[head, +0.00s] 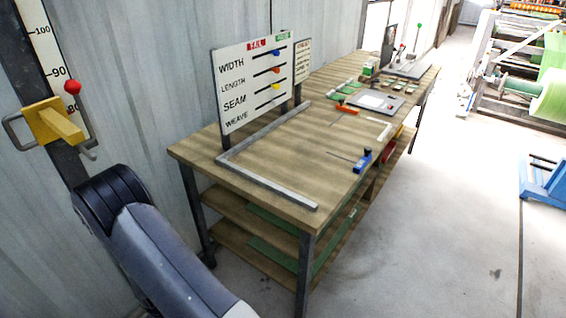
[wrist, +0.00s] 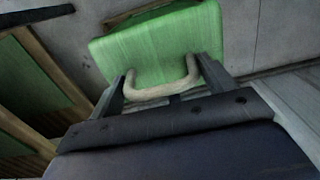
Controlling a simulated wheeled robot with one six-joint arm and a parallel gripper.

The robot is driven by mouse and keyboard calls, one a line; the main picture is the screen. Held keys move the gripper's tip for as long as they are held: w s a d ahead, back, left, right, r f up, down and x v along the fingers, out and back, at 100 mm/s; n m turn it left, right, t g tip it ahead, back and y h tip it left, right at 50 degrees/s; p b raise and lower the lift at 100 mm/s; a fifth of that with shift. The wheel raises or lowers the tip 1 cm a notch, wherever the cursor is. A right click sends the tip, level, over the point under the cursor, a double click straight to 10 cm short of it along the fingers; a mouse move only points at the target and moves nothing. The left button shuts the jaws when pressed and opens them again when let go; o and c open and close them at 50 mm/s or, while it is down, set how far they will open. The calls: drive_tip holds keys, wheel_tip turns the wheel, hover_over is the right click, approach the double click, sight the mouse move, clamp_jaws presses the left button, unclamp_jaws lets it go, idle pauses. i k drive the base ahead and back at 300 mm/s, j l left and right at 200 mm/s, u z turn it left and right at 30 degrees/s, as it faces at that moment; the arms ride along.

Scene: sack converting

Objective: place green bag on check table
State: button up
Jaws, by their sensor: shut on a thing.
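The green bag (wrist: 155,52) hangs in my gripper (wrist: 165,90) in the wrist view. The bag has a pale curved handle (wrist: 160,91), and the gripper's two dark fingers sit at either side of it, shut on it. The check table (head: 250,160) is a long wooden bench in the head view, with an L-shaped metal rail (head: 275,187) along its near end. The bag and the gripper do not show in the head view; only part of my arm shows at the lower left.
A white board (head: 250,85) marked WIDTH, LENGTH, SEAM and WEAVE stands at the table's back edge. A blue-handled tool (head: 362,161), a grey plate (head: 376,101) and small samples lie farther along. The near tabletop inside the rail is clear. A lower shelf (head: 250,231) holds green strips.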

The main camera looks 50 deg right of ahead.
sight(320, 149)
drive_tip(key=k+l+z, duration=0.1)
drive_tip(key=k+z, duration=0.4)
drive_tip(key=z, duration=3.2)
drive_tip(key=i+j+z, duration=0.25)
drive_tip(key=i+j, duration=0.2)
drive_tip(key=i, duration=0.2)
drive_tip(key=i+j, duration=0.2)
drive_tip(key=i, duration=0.3)
drive_tip(key=i+j, duration=0.2)
drive_tip(key=i, duration=0.3)
drive_tip(key=i+l+u, duration=0.15)
drive_tip(key=i+u, duration=0.3)
drive_tip(key=i, duration=0.2)
drive_tip(key=u, duration=1.1)
